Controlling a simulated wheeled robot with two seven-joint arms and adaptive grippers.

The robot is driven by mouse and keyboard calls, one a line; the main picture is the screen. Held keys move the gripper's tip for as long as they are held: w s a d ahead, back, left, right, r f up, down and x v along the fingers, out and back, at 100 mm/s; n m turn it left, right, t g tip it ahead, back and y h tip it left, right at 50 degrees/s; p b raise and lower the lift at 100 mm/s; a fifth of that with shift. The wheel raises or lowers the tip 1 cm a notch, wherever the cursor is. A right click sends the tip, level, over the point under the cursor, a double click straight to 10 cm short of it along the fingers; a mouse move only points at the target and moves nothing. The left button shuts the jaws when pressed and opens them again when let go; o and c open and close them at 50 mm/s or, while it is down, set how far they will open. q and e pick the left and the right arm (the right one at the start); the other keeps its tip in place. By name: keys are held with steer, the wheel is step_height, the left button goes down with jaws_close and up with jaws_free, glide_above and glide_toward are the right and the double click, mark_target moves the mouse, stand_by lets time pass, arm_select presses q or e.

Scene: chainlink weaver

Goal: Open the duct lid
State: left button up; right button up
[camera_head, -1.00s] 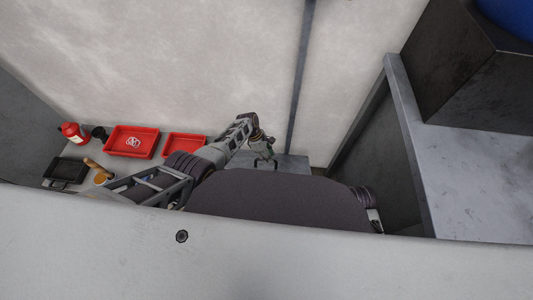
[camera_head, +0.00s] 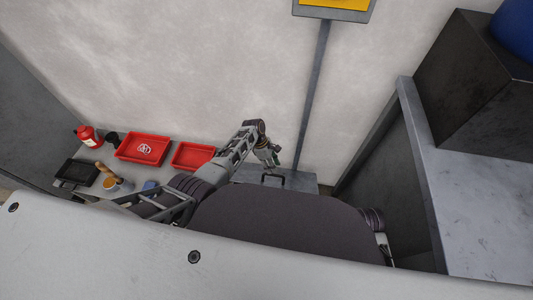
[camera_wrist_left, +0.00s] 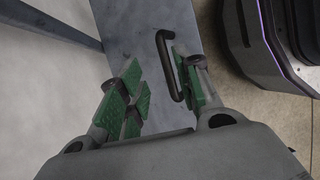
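The duct lid (camera_head: 304,182) is a flat grey metal panel low against the wall, ahead of my body. A black bar handle (camera_head: 274,176) stands on it. In the left wrist view the lid (camera_wrist_left: 150,20) lies below my gripper, and the handle (camera_wrist_left: 166,62) shows between the fingers, close beside the right-hand one. My left gripper (camera_head: 271,155) is just above the handle. Its green-padded fingers (camera_wrist_left: 160,88) are apart; I cannot tell whether one touches the handle. My right gripper is not in view.
Two red trays (camera_head: 143,149) (camera_head: 192,156), a red container (camera_head: 88,136) and a black tray (camera_head: 77,172) are at the left. A grey bench (camera_head: 475,190) with a dark box (camera_head: 468,70) stands at the right. A grey post (camera_head: 312,95) rises behind the lid.

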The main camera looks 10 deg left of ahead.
arm_select(q)
steer(key=v, duration=0.7)
steer(key=shift+r, duration=0.4)
steer(key=shift+w+a, duration=0.1)
steer(key=shift+a, duration=0.05)
steer(key=shift+c, duration=0.4)
